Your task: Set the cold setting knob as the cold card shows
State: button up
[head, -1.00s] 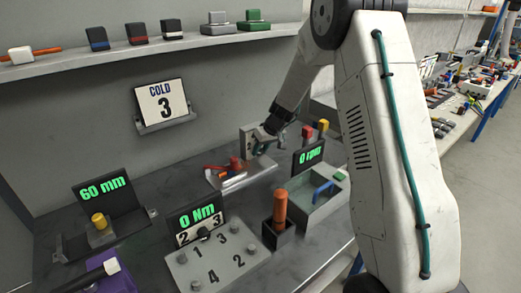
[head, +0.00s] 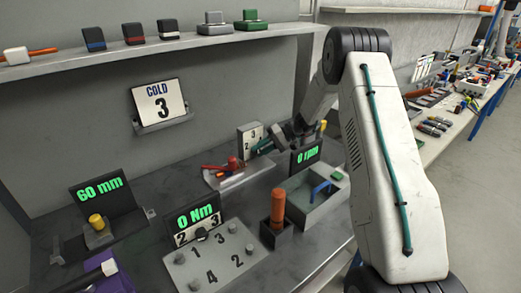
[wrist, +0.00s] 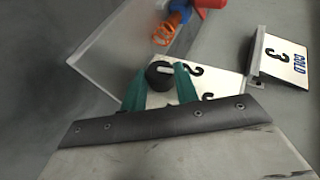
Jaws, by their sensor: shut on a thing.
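The cold card (head: 160,103) stands in a holder on the back wall and reads COLD 3; it also shows in the wrist view (wrist: 287,60). The cold setting knob (wrist: 158,77) is round and black with a white mark, on a white number plate (wrist: 228,84). A 2 shows beside the knob, and another numeral is partly covered. In the head view the plate (head: 245,135) shows a 3 and a 2, with the knob hidden. My gripper (wrist: 160,82) has its green fingers shut on the knob's two sides; in the head view it is at the plate (head: 262,147).
Displays read 60 mm (head: 101,191), 0 Nm (head: 193,217) and 0 rpm (head: 306,156). An orange-handled tool stands in a dark holder (head: 277,236). A shelf (head: 150,51) runs above.

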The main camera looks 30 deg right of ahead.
jog(key=shift+f+y, duration=0.15)
jog(key=shift+y, duration=0.35)
jog(key=o, duration=1)
jog(key=v, duration=0.8)
jog(key=shift+f, duration=0.1)
